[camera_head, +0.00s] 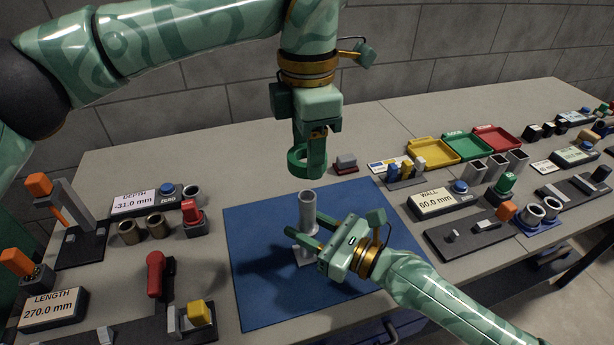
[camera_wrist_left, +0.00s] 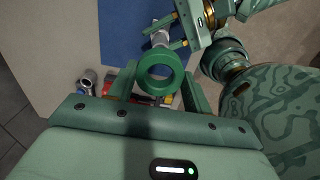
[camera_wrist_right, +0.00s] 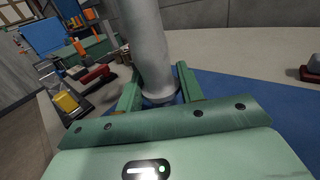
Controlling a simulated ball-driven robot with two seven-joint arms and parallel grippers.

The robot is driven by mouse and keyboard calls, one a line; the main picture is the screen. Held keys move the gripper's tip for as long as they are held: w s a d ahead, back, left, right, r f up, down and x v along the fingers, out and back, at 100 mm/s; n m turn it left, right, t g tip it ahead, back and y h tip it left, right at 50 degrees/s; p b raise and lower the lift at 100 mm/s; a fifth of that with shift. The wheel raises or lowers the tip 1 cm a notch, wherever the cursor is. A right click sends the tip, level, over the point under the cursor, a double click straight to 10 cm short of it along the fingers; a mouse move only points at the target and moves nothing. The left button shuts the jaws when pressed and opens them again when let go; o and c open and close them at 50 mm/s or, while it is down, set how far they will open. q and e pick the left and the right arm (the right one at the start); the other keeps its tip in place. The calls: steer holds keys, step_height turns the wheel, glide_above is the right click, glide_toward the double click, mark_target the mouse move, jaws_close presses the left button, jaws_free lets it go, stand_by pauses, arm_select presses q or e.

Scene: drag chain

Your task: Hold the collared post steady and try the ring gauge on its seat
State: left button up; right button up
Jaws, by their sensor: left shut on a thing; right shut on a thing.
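The grey collared post (camera_head: 307,212) stands upright on the blue mat (camera_head: 250,285), its base partly hidden by my right gripper. My right gripper (camera_head: 308,240) is shut on the post low down; in the right wrist view the post (camera_wrist_right: 146,45) rises between the fingers (camera_wrist_right: 158,95). The green ring gauge (camera_head: 307,161) hangs above the post, apart from it. My left gripper (camera_head: 318,135) is shut on the ring gauge, which shows between its fingers in the left wrist view (camera_wrist_left: 161,86). The post top (camera_wrist_left: 158,38) appears beyond the ring there, not inside it.
A depth readout (camera_head: 142,202) and a length readout (camera_head: 52,309) stand at the left; a wall readout (camera_head: 443,201) stands at the right. Yellow (camera_head: 433,151), green and red trays lie at the back right. The mat around the post is clear.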

mark_target(308, 196)
arm_select(q)
steer(key=shift+f, duration=0.1)
steer(key=shift+f, duration=2.65)
steer(key=shift+f, duration=2.4)
stand_by(0.3)
steer(key=o, duration=1.1)
step_height(308, 196, up, 12)
stand_by(0.4)
